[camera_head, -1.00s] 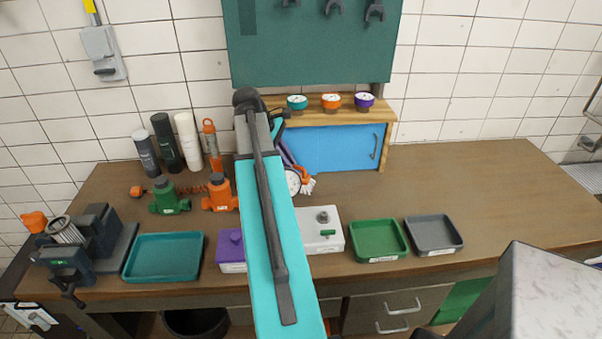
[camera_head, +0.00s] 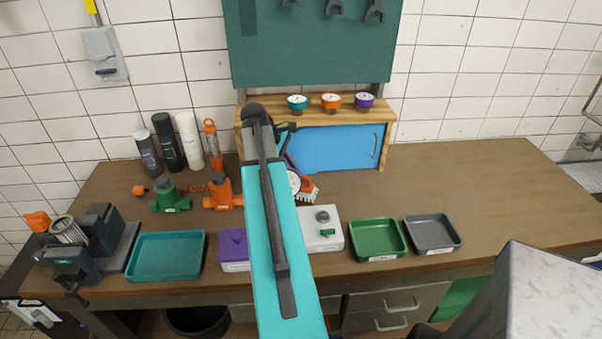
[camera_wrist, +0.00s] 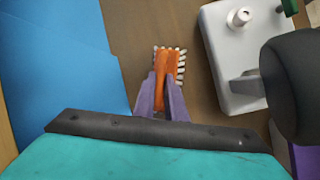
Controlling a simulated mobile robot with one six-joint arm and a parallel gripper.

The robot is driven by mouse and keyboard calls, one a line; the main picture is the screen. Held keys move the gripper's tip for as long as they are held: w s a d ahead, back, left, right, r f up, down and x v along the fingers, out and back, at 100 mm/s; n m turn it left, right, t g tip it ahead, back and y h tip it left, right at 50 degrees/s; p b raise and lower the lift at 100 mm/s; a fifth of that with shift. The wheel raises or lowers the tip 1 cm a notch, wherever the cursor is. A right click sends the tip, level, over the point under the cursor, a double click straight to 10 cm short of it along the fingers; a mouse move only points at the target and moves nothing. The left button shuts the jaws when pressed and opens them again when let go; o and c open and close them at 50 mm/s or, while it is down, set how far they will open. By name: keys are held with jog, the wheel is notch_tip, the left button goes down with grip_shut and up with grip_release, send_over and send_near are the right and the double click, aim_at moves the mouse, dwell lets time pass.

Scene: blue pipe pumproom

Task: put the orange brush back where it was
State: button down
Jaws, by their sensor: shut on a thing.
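The orange brush (camera_wrist: 168,65) with pale bristles is between the purple fingers of my gripper (camera_wrist: 162,97) in the wrist view. The fingers are shut on it. In the head view the brush (camera_head: 308,187) shows just right of my teal arm, over the bench in front of the blue cabinet. My gripper is mostly hidden behind the arm there. Whether the brush touches the bench is hard to tell.
The blue cabinet (camera_head: 335,147) stands behind the brush, with several gauges on its wooden top. A white box (camera_head: 322,240), a green tray (camera_head: 377,240) and a grey tray (camera_head: 432,234) are in front and right. Right bench is clear.

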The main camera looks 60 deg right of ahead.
jog(key=shift+s+d+r+p, duration=0.2)
jog(key=shift+s+d+p, duration=0.35)
jog(key=shift+s+d, duration=0.45)
jog(key=shift+a+f, duration=0.1)
jog(key=shift+f, duration=0.65)
jog(key=shift+f, duration=0.15)
jog(key=c, duration=1.8)
grip_release()
jog(key=shift+r, duration=0.2)
jog(key=b+v, duration=0.2)
jog(key=v, duration=1)
